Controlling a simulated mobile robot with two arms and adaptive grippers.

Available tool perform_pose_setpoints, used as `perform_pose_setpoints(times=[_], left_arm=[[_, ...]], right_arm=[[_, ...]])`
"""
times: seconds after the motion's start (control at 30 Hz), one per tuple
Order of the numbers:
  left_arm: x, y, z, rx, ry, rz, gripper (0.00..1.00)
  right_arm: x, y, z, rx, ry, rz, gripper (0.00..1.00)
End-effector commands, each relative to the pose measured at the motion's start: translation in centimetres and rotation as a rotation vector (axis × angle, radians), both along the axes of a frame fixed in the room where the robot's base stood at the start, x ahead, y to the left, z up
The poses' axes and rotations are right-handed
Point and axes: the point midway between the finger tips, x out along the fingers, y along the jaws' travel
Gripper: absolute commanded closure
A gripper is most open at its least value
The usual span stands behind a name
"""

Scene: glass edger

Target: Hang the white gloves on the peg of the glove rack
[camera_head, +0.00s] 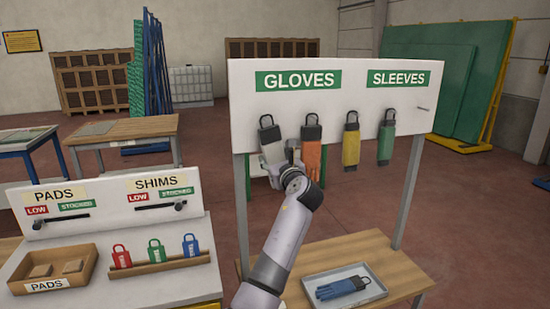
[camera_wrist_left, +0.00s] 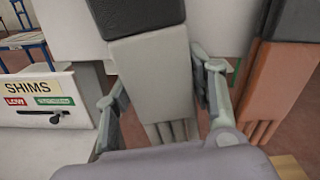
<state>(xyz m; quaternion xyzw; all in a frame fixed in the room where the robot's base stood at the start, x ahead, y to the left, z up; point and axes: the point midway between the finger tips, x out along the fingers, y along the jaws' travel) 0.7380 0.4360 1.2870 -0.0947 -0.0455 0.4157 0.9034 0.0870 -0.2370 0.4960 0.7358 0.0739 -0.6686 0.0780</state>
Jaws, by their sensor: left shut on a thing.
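The white gloves (camera_head: 273,151), pale with a dark cuff and a loop on top, are upright in front of the glove rack board (camera_head: 340,80), at the left under the GLOVES sign. My left gripper (camera_wrist_left: 163,100) is shut on them, one finger on each side below the cuff. In the head view my left gripper (camera_head: 288,155) partly covers their right edge. I cannot tell whether their loop (camera_head: 266,120) is around a peg. My right gripper is not in view.
A bare peg (camera_head: 422,108) shows at the far right. A shims stand (camera_head: 160,225) is at the left.

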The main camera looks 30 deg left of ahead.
Motion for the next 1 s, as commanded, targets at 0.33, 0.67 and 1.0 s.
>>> perform_pose_setpoints(times=[0.33,0.67,1.0], left_arm=[[-0.02,0.16,-0.24,-0.002,0.005,0.003,0.43],[-0.01,0.09,-0.20,-0.002,0.004,0.001,0.26],[-0.26,-0.35,-0.14,-0.001,0.002,0.000,0.26]], right_arm=[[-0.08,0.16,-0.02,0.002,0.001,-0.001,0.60],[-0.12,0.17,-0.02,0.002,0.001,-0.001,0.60],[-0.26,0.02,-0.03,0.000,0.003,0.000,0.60]])
